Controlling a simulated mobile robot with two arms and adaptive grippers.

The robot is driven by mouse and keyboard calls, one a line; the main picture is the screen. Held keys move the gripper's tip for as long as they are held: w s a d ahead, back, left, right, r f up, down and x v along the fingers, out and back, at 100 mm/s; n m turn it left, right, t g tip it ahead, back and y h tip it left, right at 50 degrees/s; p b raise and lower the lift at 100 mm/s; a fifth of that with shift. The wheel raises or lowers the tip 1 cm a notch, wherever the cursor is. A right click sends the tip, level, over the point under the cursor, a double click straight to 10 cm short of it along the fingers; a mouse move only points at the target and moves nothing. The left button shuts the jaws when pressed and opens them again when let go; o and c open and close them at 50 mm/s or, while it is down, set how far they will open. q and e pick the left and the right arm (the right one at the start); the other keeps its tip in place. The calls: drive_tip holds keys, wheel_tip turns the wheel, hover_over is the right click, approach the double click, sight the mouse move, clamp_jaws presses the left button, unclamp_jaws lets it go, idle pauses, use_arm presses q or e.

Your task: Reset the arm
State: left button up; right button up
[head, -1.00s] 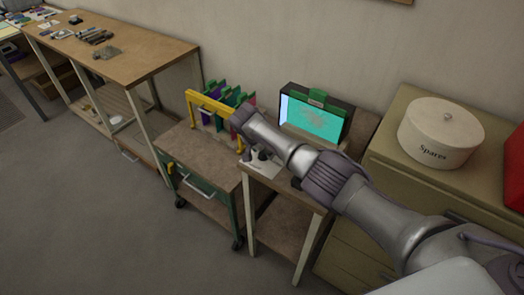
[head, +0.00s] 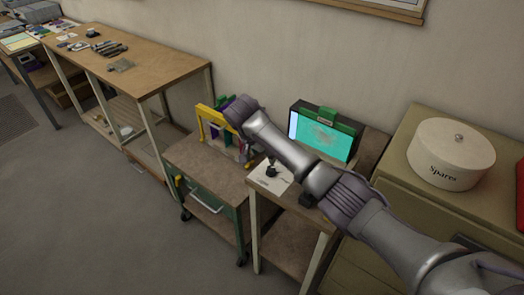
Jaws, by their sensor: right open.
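My right arm (head: 300,165) reaches in from the lower right, across the small wooden table, towards the yellow rack (head: 214,118). Its forward end (head: 241,112) is a ridged purple-grey joint in front of the rack's right side. The right gripper lies at this far end, largely hidden by the arm; its jaws are open, and I see nothing held in them. My left gripper is not in view.
A screen (head: 322,134) stands behind the arm. A small dark object (head: 271,170) stands on a white sheet (head: 262,183) under the arm. The round Spares box (head: 448,160) sits on the cabinet at the right. A long workbench (head: 160,62) with tools is at the left. The floor is clear at lower left.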

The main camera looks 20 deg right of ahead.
drive_tip(key=shift+v, duration=0.8)
